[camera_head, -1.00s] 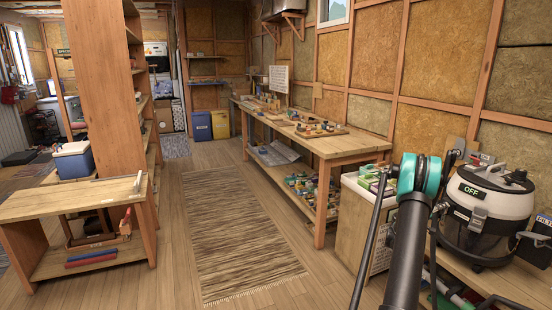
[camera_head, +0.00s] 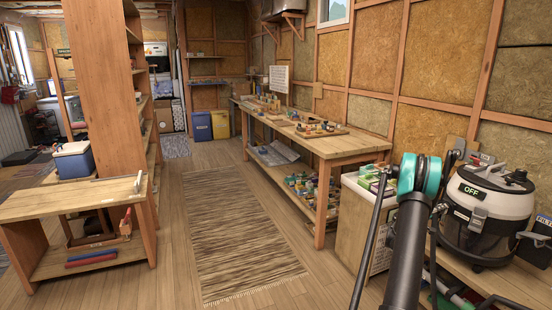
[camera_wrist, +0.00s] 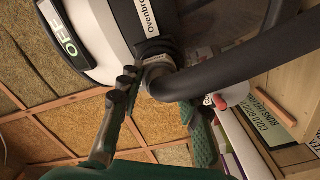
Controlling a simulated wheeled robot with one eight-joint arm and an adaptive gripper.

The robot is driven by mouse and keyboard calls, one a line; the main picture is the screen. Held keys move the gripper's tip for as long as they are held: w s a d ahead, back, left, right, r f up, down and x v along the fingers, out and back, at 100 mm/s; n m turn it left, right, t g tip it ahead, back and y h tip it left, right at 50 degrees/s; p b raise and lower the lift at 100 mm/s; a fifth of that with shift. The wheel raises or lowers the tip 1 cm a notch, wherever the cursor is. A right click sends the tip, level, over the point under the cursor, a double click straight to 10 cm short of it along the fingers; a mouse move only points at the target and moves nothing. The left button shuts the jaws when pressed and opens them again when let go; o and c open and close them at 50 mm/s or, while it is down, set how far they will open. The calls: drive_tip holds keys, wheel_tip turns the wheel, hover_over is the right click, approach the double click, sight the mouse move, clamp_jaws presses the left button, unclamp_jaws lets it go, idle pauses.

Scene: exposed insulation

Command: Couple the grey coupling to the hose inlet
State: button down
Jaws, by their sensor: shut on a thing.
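A white and black canister vacuum (camera_head: 487,208) with an OFF label stands on the bench at the right in the head view. Its body (camera_wrist: 100,35) fills the top of the wrist view. My gripper (camera_wrist: 157,88) is shut on the grey coupling (camera_wrist: 157,70) at the end of the thick black hose (camera_wrist: 250,60). The coupling is up against the lower side of the vacuum body, where the hose inlet lies. The inlet itself is hidden, so I cannot tell whether the coupling is seated. In the head view my arm hides the grip.
The hose sweeps right across the wrist view. A long workbench (camera_head: 345,147) runs along the insulated wall. The floor with the striped rug (camera_head: 235,235) is clear.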

drive_tip(key=shift+d, duration=0.1)
idle(0.3)
drive_tip(key=m, duration=0.6)
drive_tip(key=m, duration=0.6)
drive_tip(key=shift+d, duration=0.1)
drive_tip(key=c, duration=1)
unclamp_jaws()
drive_tip(key=shift+v, duration=4.6)
